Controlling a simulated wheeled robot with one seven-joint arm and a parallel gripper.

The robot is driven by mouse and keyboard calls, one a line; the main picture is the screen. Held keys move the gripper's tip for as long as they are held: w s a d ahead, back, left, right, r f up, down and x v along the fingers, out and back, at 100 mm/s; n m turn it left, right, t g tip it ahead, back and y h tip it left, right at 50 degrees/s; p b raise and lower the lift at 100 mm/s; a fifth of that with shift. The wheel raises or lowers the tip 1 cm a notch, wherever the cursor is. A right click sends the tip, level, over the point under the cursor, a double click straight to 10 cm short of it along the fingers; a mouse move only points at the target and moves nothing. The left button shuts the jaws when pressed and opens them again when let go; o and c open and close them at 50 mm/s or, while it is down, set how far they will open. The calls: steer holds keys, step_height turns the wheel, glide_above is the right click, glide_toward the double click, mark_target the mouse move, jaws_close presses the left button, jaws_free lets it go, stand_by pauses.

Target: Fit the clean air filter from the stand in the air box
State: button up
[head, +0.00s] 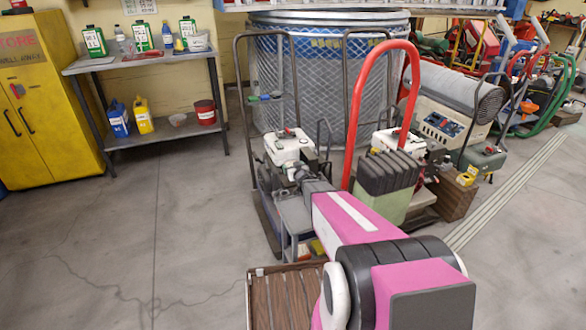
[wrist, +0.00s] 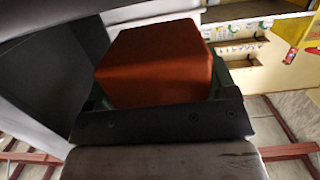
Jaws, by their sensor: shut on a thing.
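An orange-brown block, which looks like the clean air filter (wrist: 150,68), fills the middle of the wrist view. My gripper (wrist: 160,100) is shut on it; a dark jaw bar crosses its lower edge. A green edge shows around the block; I cannot tell whether it belongs to the filter or to something behind. In the head view my gripper is around the near aerator's white-topped engine (head: 288,146), mostly hidden by my pink arm. The filter is not seen there. I cannot make out the air box or its opening. A small grey stand (head: 294,214) is beside my arm.
A red loop handle (head: 372,90) and a green ribbed box (head: 390,180) stand close right of my arm. A wooden slatted surface (head: 284,300) is in front. A metal bench (head: 130,64) and yellow cabinet (head: 45,100) stand left. The floor at left is clear.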

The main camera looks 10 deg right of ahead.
steer(key=shift+f, duration=0.9)
